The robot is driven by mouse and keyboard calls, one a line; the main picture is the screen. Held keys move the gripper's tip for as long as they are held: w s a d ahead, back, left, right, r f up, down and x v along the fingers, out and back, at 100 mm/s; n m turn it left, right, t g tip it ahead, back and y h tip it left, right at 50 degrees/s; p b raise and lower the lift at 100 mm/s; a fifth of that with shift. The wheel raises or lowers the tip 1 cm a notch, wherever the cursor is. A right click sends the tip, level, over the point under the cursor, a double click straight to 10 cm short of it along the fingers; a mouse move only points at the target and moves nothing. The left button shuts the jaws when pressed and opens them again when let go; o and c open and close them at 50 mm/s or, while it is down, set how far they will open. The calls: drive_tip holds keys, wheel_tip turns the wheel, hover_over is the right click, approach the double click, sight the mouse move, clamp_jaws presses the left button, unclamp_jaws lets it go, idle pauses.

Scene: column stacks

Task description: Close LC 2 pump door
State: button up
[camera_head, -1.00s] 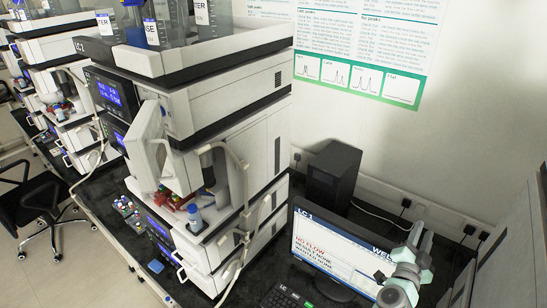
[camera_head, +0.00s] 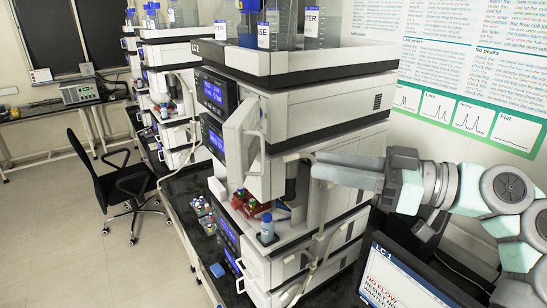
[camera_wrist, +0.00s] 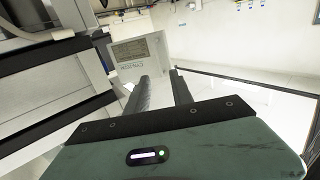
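A monitor (camera_head: 395,280) reading LC 1 and NO FLOW stands at the lower right, below my arm. Bottles (camera_head: 282,28) stand on top of the near stack. A black chair (camera_head: 110,185) stands on open floor at the left.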

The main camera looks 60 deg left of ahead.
drive_tip(key=p, duration=0.2)
approach(243, 139)
drive_tip(key=s+a+f, duration=0.2)
drive_tip(key=s+a, duration=0.1)
drive_tip(key=a, duration=0.1)
drive_tip(key=shift+a+f, duration=0.1)
clamp_jaws()
idle(1.3)
